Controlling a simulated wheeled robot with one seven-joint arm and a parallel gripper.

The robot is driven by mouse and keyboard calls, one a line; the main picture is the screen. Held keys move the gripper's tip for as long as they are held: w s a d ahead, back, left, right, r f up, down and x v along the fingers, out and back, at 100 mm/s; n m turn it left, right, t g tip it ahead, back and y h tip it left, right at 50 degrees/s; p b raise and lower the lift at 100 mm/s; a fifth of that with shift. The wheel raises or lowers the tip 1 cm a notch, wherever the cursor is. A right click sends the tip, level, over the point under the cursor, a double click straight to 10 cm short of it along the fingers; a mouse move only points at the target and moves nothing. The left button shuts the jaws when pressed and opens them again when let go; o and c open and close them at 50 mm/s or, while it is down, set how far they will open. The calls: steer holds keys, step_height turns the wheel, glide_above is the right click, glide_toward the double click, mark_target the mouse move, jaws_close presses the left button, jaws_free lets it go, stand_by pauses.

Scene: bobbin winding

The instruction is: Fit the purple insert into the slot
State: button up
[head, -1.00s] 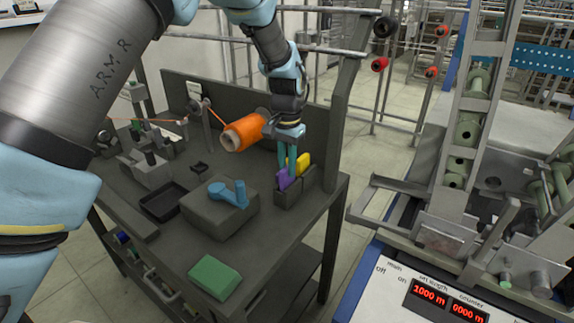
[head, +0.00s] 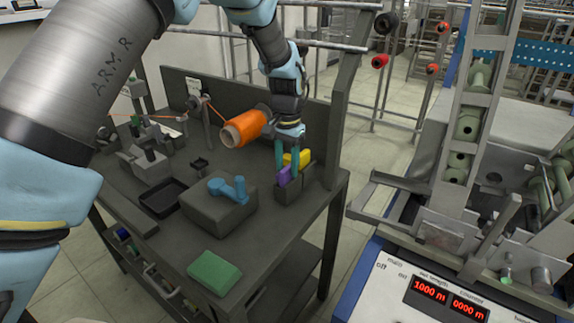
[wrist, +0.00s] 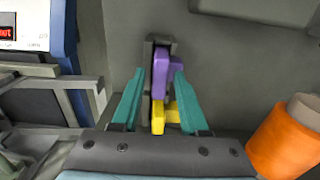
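The purple insert (head: 284,176) stands in the near part of the dark slotted holder (head: 295,193) on the bench. The yellow insert (head: 303,157) stands behind it in the same holder. In the wrist view the purple insert (wrist: 161,72) is above the yellow one (wrist: 159,117), within the holder (wrist: 149,50). My gripper (head: 291,160) is open over the holder. Its teal fingers (wrist: 160,78) are on either side of the purple insert, with gaps visible. The lower part of the insert is hidden, so I cannot tell how deep it sits.
An orange bobbin (head: 245,128) is close to the left of my gripper. A grey block with a blue part (head: 229,189), a black tray (head: 163,198) and a green block (head: 214,271) are on the bench. A winding machine with a counter panel (head: 447,299) stands at right.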

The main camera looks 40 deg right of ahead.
steer(key=shift+o, duration=0.8)
step_height(320, 180, up, 11)
steer(key=b, duration=0.2)
steer(key=w+a+f+n, duration=0.1)
steer(key=w+a+n, duration=0.35)
steer(key=a, duration=0.75)
steer(key=w+a+n, duration=0.2)
steer(key=w+a, duration=0.5)
steer(key=a, duration=0.4)
steer(key=s+a+f+n, duration=0.1)
steer(key=s+a+n, duration=0.2)
steer(key=a, duration=1)
steer(key=s+a+f+n+t, duration=0.1)
steer(key=s+a+n, duration=0.3)
steer(key=a, duration=0.9)
steer(key=shift+s+f+t, duration=0.3)
steer(key=shift+f, duration=0.35)
